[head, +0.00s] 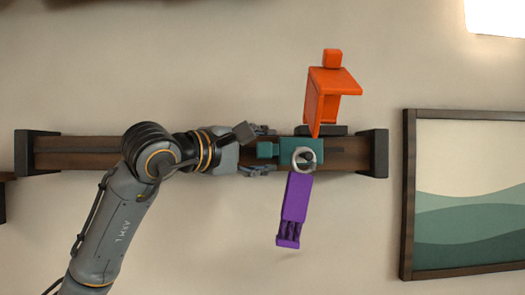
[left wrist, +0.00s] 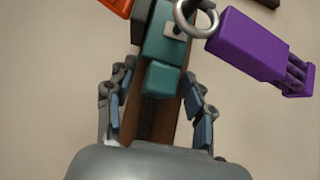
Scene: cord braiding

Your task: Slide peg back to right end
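A teal peg block (head: 312,146) sits on a dark wooden rail (head: 90,152), right of the rail's middle. A smaller teal knob (head: 267,150) sticks out from its left side; the knob (left wrist: 162,80) also shows in the left wrist view. A pale ring (head: 296,164) is on the block's front. A purple piece (head: 293,200) hangs below it, and an orange bracket (head: 335,82) stands above. My left gripper (head: 266,151) is open, its fingers on either side of the rail near the knob, with gaps showing in the left wrist view. My right gripper is not in view.
Dark end blocks close the rail at the left (head: 37,153) and right (head: 375,153). A short stretch of bare rail lies between the peg block and the right end block. A framed wavy green picture (head: 465,230) hangs farther right.

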